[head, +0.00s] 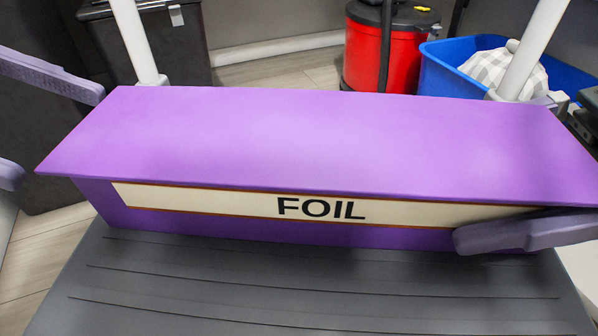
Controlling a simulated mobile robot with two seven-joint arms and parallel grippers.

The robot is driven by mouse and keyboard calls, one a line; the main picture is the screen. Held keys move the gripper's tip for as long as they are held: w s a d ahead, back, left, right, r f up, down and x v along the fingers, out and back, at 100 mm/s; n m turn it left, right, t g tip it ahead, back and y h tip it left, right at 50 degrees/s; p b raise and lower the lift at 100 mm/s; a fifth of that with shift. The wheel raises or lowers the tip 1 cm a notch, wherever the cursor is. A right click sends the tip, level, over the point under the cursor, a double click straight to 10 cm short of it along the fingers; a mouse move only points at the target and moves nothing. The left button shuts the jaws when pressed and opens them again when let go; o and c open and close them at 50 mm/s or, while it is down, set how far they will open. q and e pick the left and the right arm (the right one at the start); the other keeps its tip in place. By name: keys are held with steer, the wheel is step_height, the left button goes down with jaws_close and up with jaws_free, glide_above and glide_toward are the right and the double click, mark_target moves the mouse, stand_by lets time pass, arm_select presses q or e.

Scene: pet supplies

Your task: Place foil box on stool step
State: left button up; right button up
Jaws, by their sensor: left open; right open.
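The foil box (330,135) is a long purple box with a cream "FOIL" label on its front. It lies lengthwise across the grey ribbed stool step (300,290), level and appearing to rest on it. My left gripper (57,135) is open at the box's left end, with one finger near the back left corner and another partly cut off at the picture edge. My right gripper (510,170) is open around the right end, one finger in front of the label's right part. The other finger is mostly hidden behind the box. Contact cannot be told.
White poles (137,42) rise behind the box at left and right. A dark bin (178,45), a red and black canister (366,55) and a blue tub (450,65) holding a checked cloth (505,70) stand behind. The step's front is clear.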

steer(key=v, duration=1.1)
stand_by(0.5)
